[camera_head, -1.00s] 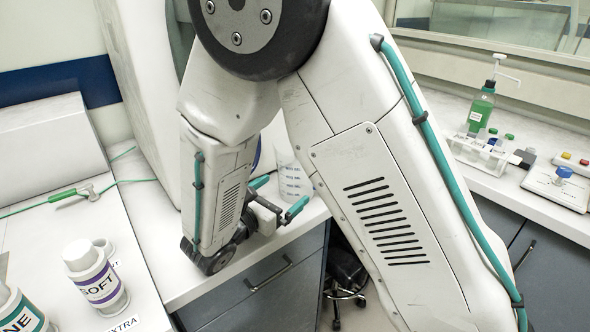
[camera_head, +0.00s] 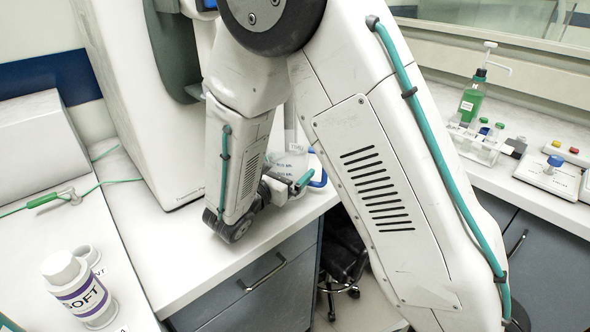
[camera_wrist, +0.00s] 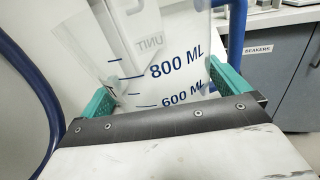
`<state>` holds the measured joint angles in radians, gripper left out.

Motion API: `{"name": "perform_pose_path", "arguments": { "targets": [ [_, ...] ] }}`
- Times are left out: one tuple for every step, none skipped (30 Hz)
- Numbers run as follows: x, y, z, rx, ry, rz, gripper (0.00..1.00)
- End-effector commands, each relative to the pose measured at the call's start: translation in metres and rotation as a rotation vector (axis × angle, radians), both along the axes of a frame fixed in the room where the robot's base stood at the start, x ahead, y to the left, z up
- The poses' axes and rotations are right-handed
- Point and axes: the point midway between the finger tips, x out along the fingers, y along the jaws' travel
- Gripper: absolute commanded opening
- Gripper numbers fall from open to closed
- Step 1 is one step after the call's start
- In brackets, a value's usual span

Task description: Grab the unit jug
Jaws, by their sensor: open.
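The unit jug is clear plastic with blue volume marks and a "UNIT" tag. In the wrist view the jug (camera_wrist: 172,82) fills the space ahead, with the 800 ML and 600 ML marks facing me. My gripper (camera_wrist: 168,92) is open, with one teal finger on each side of the jug's wall; I cannot tell whether either touches. In the head view the jug (camera_head: 291,163) stands near the front edge of the counter, partly hidden behind my arm and gripper (camera_head: 287,176). A blue handle (camera_head: 319,179) shows at its right.
A large white machine (camera_head: 150,100) stands behind my arm. A white bottle marked "SOFT" (camera_head: 75,284) is at the lower left. A green pump bottle (camera_head: 471,102) and tube rack (camera_head: 470,143) stand on the right counter. Below the counter edge are drawers (camera_head: 255,290) and a gap with a chair.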

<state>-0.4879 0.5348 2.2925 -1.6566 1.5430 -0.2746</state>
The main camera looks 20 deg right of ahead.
Motion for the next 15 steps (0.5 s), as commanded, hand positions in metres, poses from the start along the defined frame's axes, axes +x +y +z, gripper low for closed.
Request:
{"name": "perform_pose_path", "arguments": {
  "targets": [
    [0.0000, -0.0001, 0.0000, 0.000, 0.000, 0.000, 1.00],
    [-0.0001, -0.0003, 0.0000, 0.000, 0.000, 0.000, 1.00],
    [-0.0001, -0.0004, 0.0000, 0.000, 0.000, -0.001, 1.00],
    [-0.0002, -0.0005, 0.0000, 0.000, 0.000, -0.001, 0.94],
    [-0.0001, -0.0006, 0.0000, 0.000, 0.000, -0.001, 0.86],
    [-0.0002, -0.0006, 0.0001, 0.000, 0.000, -0.001, 0.75],
    [-0.0002, -0.0007, 0.0001, 0.000, 0.000, -0.001, 0.67],
    [-0.0002, -0.0007, 0.0001, 0.000, 0.000, -0.002, 0.65],
    [-0.0002, -0.0007, 0.0001, 0.000, 0.000, -0.002, 0.65],
    [-0.0002, -0.0008, 0.0002, 0.000, 0.000, -0.002, 0.65],
    [-0.0002, -0.0008, 0.0002, 0.000, 0.000, -0.002, 0.65],
    [-0.0002, -0.0008, 0.0002, 0.000, 0.000, -0.002, 0.65],
    [-0.0002, -0.0008, 0.0002, 0.000, 0.000, -0.002, 0.65],
    [-0.0003, -0.0009, 0.0002, 0.000, 0.000, -0.002, 0.65],
    [-0.0003, -0.0009, 0.0004, 0.000, 0.000, -0.002, 0.65]
  ]
}}
